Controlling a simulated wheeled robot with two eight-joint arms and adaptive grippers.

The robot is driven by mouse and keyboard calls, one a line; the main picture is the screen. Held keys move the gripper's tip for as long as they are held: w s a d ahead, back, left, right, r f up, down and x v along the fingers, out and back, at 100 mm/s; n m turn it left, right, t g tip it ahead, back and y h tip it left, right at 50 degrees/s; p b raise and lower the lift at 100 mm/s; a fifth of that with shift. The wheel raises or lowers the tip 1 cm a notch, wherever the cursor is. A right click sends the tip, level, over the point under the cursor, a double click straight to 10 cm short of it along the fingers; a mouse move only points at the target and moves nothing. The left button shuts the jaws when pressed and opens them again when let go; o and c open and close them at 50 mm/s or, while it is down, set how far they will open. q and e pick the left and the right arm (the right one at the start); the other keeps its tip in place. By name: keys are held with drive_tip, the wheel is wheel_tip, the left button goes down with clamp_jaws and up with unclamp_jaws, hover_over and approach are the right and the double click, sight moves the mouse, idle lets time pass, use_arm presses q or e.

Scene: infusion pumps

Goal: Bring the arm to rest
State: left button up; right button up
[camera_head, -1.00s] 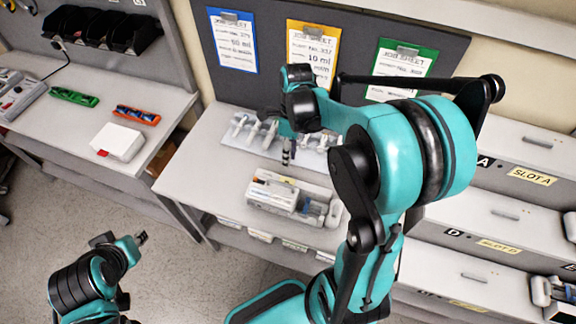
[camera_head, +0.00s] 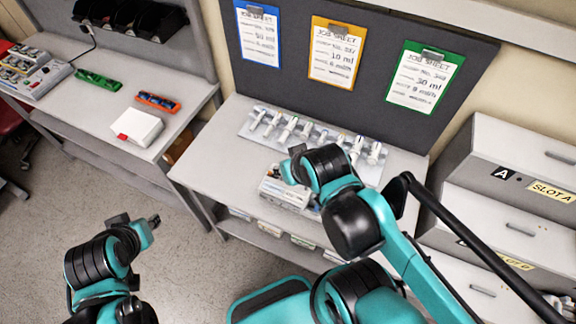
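My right arm comes in from the lower right. Its wrist and gripper end (camera_head: 296,165) is low in front of the middle table and partly covers the infusion pump (camera_head: 284,188). The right fingers are mostly hidden behind the wrist, so I cannot tell whether they are open or shut. My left gripper (camera_head: 138,226) is over the floor at the lower left, away from the tables; its fingers are too small to read. I see nothing held by either gripper.
A tray of several syringes (camera_head: 250,131) lies on the middle table. Job sheets hang behind, including a green one (camera_head: 424,77). Drawers with a SLOT A label (camera_head: 551,191) stand right. The left table holds a white box (camera_head: 136,127), an orange tray (camera_head: 158,102) and a green tray (camera_head: 98,80).

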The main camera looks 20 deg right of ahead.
use_arm(q)
drive_tip(key=shift+w, duration=0.1)
use_arm(e)
drive_tip(key=shift+a+n, duration=0.1)
drive_tip(key=shift+n, duration=0.2)
